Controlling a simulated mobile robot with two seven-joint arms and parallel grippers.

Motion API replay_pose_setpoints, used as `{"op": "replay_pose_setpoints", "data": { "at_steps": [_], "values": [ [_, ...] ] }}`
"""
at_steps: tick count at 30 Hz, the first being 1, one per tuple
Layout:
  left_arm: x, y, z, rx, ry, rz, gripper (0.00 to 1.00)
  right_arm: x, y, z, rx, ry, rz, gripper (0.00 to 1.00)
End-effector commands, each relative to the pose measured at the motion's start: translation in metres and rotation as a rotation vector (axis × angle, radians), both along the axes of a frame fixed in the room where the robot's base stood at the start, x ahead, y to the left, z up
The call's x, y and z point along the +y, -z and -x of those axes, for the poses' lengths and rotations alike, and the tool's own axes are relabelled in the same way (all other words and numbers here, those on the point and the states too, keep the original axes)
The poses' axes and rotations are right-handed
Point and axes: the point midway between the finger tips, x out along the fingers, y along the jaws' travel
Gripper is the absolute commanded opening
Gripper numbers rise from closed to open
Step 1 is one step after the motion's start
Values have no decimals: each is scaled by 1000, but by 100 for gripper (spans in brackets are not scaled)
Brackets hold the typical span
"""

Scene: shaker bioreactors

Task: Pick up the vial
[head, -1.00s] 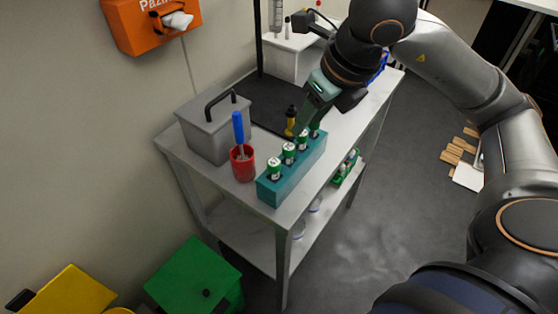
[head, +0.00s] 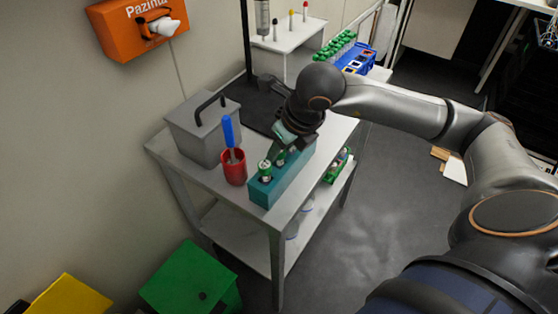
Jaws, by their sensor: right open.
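A teal rack (head: 262,192) stands at the front right edge of the grey table. Two green-capped vials (head: 265,171) and (head: 281,158) show upright in its near part. The far part of the rack is hidden behind my right gripper. My right gripper (head: 275,150) is open and points down and toward the near left, just above the rack by the second vial. Whether its fingers touch or surround that vial cannot be told. My left gripper is not in view.
A red cup (head: 234,172) with a blue-handled tool stands left of the rack. Behind it is a grey box (head: 205,128) with a black handle. Green (head: 190,277) and yellow (head: 72,297) bins stand on the floor.

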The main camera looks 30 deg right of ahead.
Motion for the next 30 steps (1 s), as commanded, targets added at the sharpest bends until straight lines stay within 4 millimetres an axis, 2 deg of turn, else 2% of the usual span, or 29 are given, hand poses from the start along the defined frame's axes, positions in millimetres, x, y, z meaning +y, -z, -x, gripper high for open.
{"op": "replay_pose_setpoints", "data": {
  "at_steps": [5,15,30],
  "values": [
    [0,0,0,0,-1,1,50,0,0,0,0,0,0,39],
    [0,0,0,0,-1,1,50,0,0,0,0,0,0,1],
    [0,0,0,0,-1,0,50,0,-4,0,-2,1,-1,0]
  ]
}}
